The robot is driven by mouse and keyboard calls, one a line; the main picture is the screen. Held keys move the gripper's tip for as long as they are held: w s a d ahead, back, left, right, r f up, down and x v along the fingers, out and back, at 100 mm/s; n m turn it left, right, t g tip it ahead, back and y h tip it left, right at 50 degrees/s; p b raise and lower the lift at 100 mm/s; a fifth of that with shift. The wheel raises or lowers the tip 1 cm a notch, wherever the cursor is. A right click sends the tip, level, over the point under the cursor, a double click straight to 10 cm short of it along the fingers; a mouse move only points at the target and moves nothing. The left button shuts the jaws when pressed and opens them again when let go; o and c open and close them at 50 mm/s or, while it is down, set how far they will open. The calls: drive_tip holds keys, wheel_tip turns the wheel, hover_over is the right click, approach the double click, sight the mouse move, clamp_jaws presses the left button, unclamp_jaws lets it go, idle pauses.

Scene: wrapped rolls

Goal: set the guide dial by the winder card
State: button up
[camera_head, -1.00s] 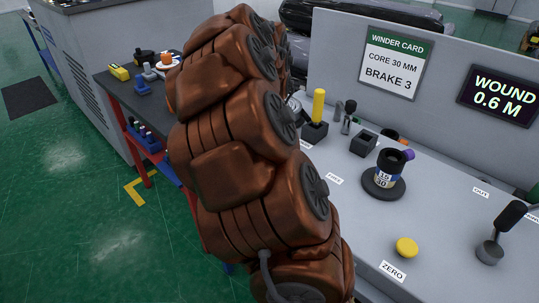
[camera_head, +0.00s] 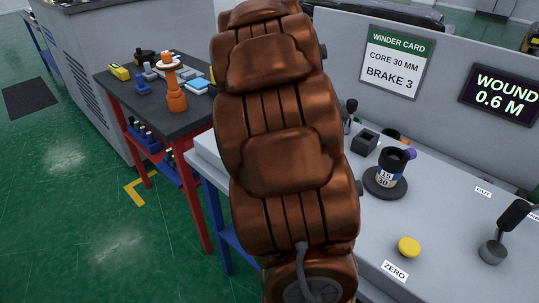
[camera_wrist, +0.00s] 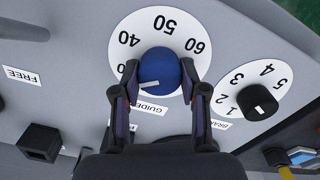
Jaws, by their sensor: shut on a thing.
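The winder card (camera_head: 392,62) on the back panel reads core 30 mm, brake 3. In the wrist view my gripper (camera_wrist: 160,72) is shut on the blue knob of the guide dial (camera_wrist: 157,73), one finger on either side. The white dial plate shows 40, 50 and 60. In the head view my brown arm hides the gripper and the guide dial. The black brake dial (camera_wrist: 257,102), numbered 1 to 5, is just to the right.
A display (camera_head: 504,96) reads wound 0.6 m. The console also holds a black spindle with a 15/30 scale (camera_head: 385,177), a yellow button (camera_head: 409,247) by a ZERO label, and a black lever (camera_head: 503,230). A dark side table (camera_head: 160,106) holds an orange stand (camera_head: 173,85).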

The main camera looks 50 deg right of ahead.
idle(0.3)
drive_tip(key=o, duration=1.1)
drive_tip(key=shift+o, duration=0.2)
drive_tip(key=shift+r, duration=0.55)
wheel_tip(320, 180, up, 11)
